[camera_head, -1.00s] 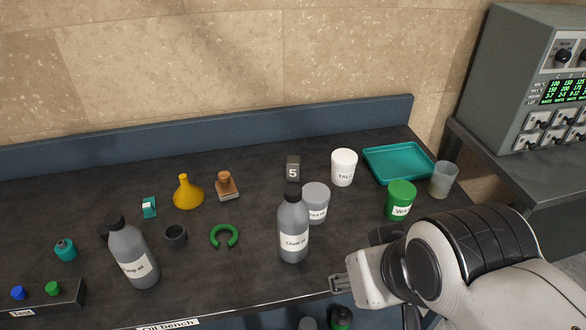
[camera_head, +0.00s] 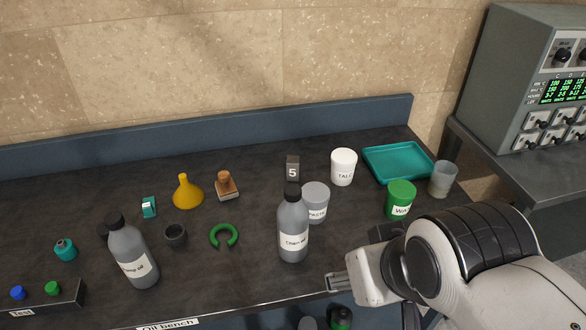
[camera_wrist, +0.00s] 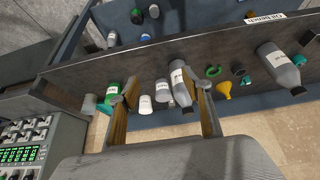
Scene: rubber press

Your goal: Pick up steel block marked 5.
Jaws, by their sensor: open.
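The steel block marked 5 (camera_head: 292,168) is a small dark block with a white 5. It stands towards the back of the bench, just behind the cap of a grey oil bottle (camera_head: 294,232), which may cover its lower edge. In the wrist view I cannot make out the block clearly; the grey bottle (camera_wrist: 179,84) shows between the fingers. My gripper (camera_head: 338,283) is at the bench's front edge, in front of and to the right of the block and well apart from it. In the wrist view my gripper (camera_wrist: 160,88) is open and empty.
A grey paste jar (camera_head: 316,203), a white talc jar (camera_head: 344,167) and a green jar (camera_head: 400,200) stand right of the block. A teal tray (camera_head: 398,147) and a clear cup (camera_head: 443,180) are farther right. A wooden-handled stamp (camera_head: 226,186) and yellow funnel (camera_head: 187,192) are left.

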